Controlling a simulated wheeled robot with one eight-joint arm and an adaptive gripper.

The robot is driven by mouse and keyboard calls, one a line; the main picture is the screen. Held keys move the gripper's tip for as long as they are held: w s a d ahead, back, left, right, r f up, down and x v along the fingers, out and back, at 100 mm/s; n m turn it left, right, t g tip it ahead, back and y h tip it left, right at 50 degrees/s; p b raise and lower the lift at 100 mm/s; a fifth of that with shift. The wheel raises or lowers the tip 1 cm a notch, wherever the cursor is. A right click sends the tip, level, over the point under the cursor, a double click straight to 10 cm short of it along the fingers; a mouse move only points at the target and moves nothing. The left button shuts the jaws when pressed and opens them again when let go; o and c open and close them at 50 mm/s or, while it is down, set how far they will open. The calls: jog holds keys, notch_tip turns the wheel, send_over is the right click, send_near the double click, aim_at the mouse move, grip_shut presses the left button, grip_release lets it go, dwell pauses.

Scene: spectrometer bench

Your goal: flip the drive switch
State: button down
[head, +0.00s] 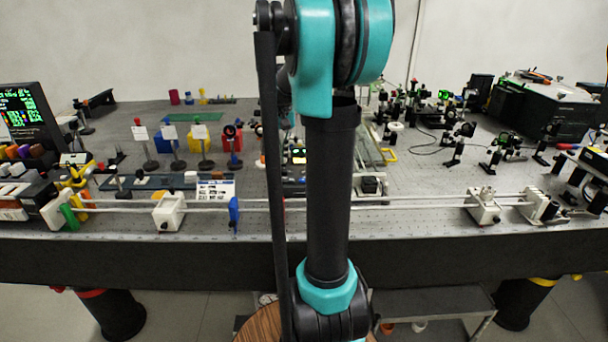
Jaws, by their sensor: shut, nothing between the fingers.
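I cannot make out the drive switch. A small device with a lit screen (298,155) stands on the bench just left of my arm's dark link, partly hidden by it. My own arm rises through the middle of the head view and covers the centre of the bench. My gripper does not show; it is out of frame or behind the arm.
The optical bench (420,170) spans the view. A long rail (400,204) with white carriages (169,212) runs along its front. Several card holders (169,133) stand at left, near a monitor (30,115). Optic mounts and a black box (545,108) stand at right.

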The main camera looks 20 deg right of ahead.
jog(key=shift+r, duration=3.3)
